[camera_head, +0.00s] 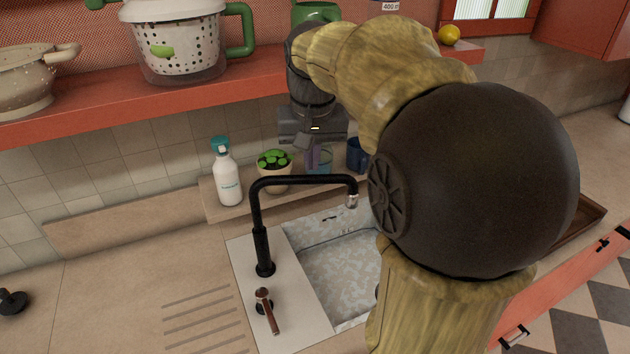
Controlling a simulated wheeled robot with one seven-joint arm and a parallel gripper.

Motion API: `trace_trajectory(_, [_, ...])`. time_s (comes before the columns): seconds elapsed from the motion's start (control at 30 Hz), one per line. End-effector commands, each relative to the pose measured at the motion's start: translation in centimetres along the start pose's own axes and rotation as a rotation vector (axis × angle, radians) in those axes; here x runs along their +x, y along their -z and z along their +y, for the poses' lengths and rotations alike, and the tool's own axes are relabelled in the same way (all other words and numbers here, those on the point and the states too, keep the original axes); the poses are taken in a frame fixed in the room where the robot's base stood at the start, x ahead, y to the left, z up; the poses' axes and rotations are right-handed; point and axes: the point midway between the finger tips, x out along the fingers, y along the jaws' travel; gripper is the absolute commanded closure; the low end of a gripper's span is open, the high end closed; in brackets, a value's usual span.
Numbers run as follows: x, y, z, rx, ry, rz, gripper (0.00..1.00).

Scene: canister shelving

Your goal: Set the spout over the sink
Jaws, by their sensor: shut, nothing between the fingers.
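The black faucet rises from the white plate left of the sink. Its spout (305,180) runs to the right, and its metal tip hangs over the sink basin (345,277), as seen from here. A brown faucet handle (267,311) stands in front of the faucet base. My gripper (312,163) points down behind the spout, near the small ledge at the wall. Its fingers are shut and empty. In the picture it appears just above the spout; I cannot tell whether they touch. My arm hides the right part of the sink.
A soap bottle (228,178), a potted plant (277,181), a glass (319,161) and a dark blue mug (357,155) stand on the ledge (226,212) close to the gripper. A red shelf (205,98) with colanders (181,50) hangs above. The counter (120,290) at left is mostly clear.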

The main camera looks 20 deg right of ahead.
Motion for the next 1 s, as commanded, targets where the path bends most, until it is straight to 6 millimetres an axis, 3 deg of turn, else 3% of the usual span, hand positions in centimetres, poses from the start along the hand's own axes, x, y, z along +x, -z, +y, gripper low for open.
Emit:
trace_trajectory(0.1, [-2.1, 0.6, 0.9, 0.041, -0.009, -0.001, 1.00])
trace_trajectory(0.2, [-2.8, 0.7, 1.1, 0.051, -0.011, -0.004, 1.00])
trace_trajectory(0.57, [-2.6, 0.6, 0.9, 0.045, -0.010, -0.006, 1.00])
trace_trajectory(0.77, [-0.7, 0.6, 0.9, 0.044, -0.011, -0.008, 1.00])
trace_trajectory(1.0, [3.4, 0.6, 1.0, 0.044, -0.011, -0.010, 1.00])
